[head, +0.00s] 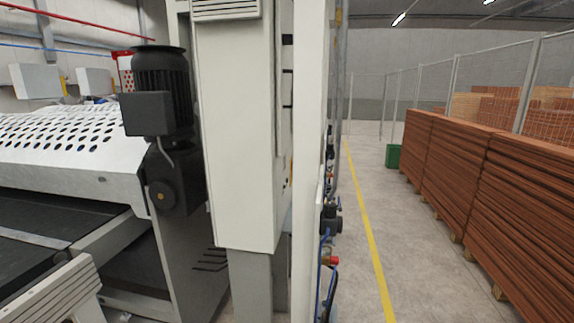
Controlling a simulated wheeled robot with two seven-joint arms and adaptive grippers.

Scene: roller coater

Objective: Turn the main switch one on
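No main switch can be made out in the head view. The roller coater (242,130) fills the left and middle, with a tall pale cabinet seen at a steep angle. A black motor (162,90) is mounted on the machine left of the cabinet. A narrow white panel edge (309,150) stands right of the cabinet, and the face beyond it is mostly hidden. Small valves and blue hoses (328,220) show along that side. Neither of my grippers is in view.
A clear grey floor aisle (365,215) with a yellow line (368,230) runs along the machine's right side. Stacked brown boards (480,185) on pallets and a wire fence (453,85) border it. A green bin (393,156) stands far back. A conveyor (40,255) is at left.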

